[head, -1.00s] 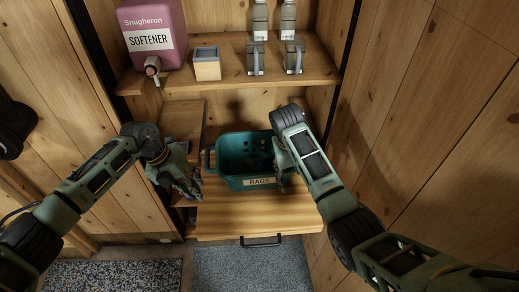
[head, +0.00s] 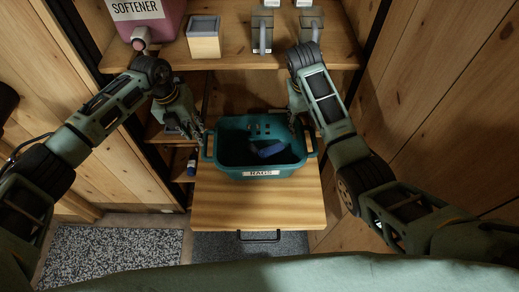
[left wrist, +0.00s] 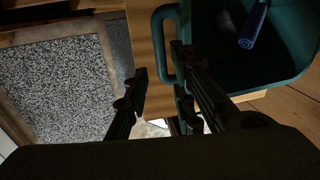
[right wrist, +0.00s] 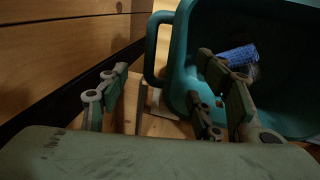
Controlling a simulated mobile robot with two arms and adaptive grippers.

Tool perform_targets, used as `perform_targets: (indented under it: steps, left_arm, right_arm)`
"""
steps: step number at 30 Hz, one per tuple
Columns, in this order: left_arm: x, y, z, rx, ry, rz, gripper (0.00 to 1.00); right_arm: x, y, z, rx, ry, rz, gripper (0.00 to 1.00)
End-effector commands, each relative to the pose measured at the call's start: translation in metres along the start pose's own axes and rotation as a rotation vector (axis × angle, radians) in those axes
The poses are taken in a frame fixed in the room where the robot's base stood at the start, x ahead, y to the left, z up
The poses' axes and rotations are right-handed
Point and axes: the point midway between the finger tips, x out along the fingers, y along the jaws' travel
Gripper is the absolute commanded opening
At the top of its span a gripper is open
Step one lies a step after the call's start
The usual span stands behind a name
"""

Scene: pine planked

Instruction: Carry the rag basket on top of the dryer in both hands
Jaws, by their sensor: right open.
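The teal rag basket (head: 228,168) with a "RAGS" label stands upright on a wooden board (head: 255,210), with a blue cloth (head: 268,151) inside. It has a loop handle at each side. My left gripper (head: 200,132) is at the left handle (head: 209,146); in the left wrist view its fingers (left wrist: 160,88) are apart, with the handle (left wrist: 160,40) just ahead between them. My right gripper (head: 303,112) is above the right handle (head: 313,146); in the right wrist view its fingers (right wrist: 165,90) are apart, with the handle (right wrist: 151,50) ahead between them. I cannot make out a dryer.
A shelf (head: 225,57) behind holds a pink softener jug (head: 148,18), a small wooden box (head: 204,38) and grey dispensers (head: 262,28). Side shelves (head: 165,133) stand close by my left gripper. A plank wall (head: 440,90) is close on the right. A speckled mat (head: 110,255) lies below.

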Motion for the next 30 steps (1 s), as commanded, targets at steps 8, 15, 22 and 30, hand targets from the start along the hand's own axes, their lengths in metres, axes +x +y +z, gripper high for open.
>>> perform_targets:
  steps: [8, 15, 22, 30]
  left_arm:
    - [0.04, -0.001, -0.001, -0.002, 0.004, 0.0, 0.23]
    - [0.068, -0.001, -0.001, 0.0, 0.002, 0.0, 0.23]
    - [0.075, 0.0, 0.0, 0.0, 0.0, 0.0, 0.23]
    - [0.075, 0.0, 0.0, 0.0, 0.001, 0.0, 0.15]
  right_arm:
    - [0.04, 0.001, 0.001, 0.001, -0.005, 0.002, 0.59]
    - [0.068, 0.001, 0.001, 0.001, -0.002, 0.001, 0.59]
    - [0.075, 0.0, 0.0, 0.001, 0.0, 0.0, 0.59]
    - [0.075, 0.0, 0.0, 0.001, 0.0, 0.0, 0.51]
